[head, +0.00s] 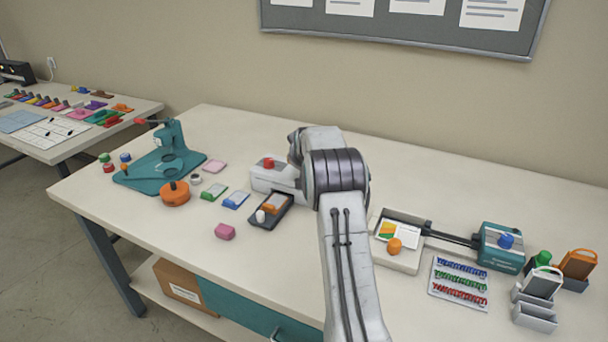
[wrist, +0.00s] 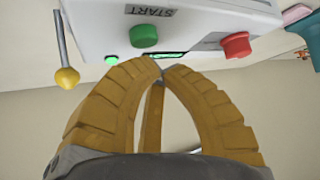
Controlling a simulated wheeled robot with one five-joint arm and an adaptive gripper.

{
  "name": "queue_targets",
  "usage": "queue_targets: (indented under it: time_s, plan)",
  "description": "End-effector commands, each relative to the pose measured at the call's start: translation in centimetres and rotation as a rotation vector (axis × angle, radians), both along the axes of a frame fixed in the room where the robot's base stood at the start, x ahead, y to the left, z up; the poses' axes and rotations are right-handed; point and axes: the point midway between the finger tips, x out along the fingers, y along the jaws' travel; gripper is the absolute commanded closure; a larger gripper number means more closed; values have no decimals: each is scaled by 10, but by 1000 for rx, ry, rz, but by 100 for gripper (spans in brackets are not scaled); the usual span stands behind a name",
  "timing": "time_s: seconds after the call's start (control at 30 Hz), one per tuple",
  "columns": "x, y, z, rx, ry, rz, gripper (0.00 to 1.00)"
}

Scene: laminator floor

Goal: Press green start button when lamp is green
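The green start button (wrist: 143,36) is in the wrist view, on a white machine panel (wrist: 195,15) beside the word START. A small round lamp (wrist: 111,60) left of it glows green. My gripper (wrist: 162,68) has its yellow fingertips brought together, empty, pointing at the panel just below the green button in the picture; a gap to the button shows. In the head view the white machine (head: 262,180) stands mid-table with a red button on top; my arm hides its right part, the green button and my gripper.
A red button (wrist: 236,45) sits right of the green one. A lever with a yellow knob (wrist: 67,78) hangs at the left. A small green-lit display (wrist: 168,53) is partly behind my fingertips. A dark tray (head: 283,214) lies before the machine; a teal press (head: 150,176) stands left.

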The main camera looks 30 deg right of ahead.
Motion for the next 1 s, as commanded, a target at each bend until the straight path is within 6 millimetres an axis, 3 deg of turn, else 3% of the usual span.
queue_targets:
  time_s: [1.0]
  plan:
    - [0,0,-7,0,0,0,100]
